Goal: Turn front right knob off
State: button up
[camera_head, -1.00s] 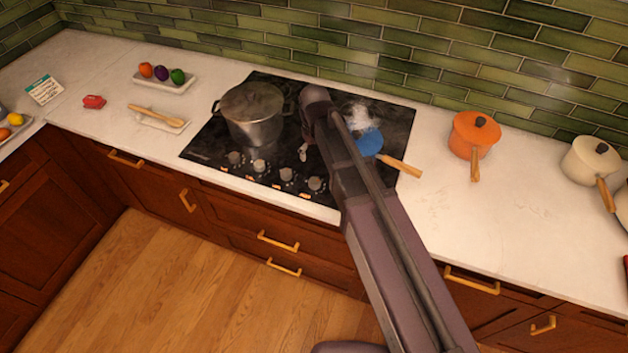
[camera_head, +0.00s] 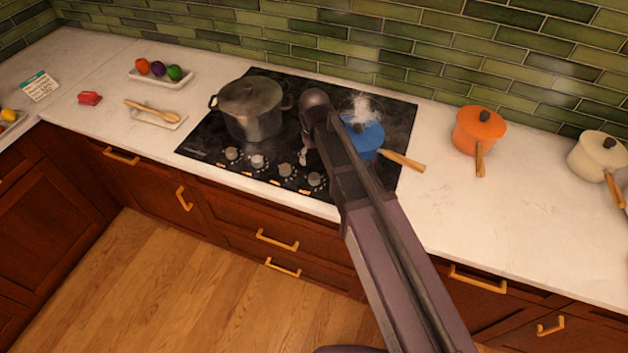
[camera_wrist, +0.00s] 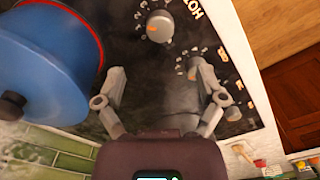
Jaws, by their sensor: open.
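A row of grey knobs runs along the front of the black cooktop (camera_head: 212,142). The knob at the row's right end (camera_head: 316,179) also shows in the wrist view (camera_wrist: 159,27), upper middle, beyond my fingertips. A second knob (camera_wrist: 192,68) is partly behind my right-hand finger. A third knob (camera_wrist: 232,113) is farther down to the right. My gripper (camera_wrist: 160,72) is open, its fingers spread with nothing between them. In the head view my arm hides most of it; a fingertip shows above the knob row.
A blue pot (camera_wrist: 45,55) stands close to my left-hand finger; it steams in the head view (camera_head: 364,135). A steel pot (camera_head: 252,108) sits on the cooktop's left. An orange pot (camera_head: 478,131) is on the counter to the right. Counter between the cooktop and orange pot is clear.

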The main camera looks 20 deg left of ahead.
aim_at(314, 176)
jog(key=shift+f+b, duration=4.5)
jog(key=shift+f, duration=0.3)
jog(key=c, duration=1.1)
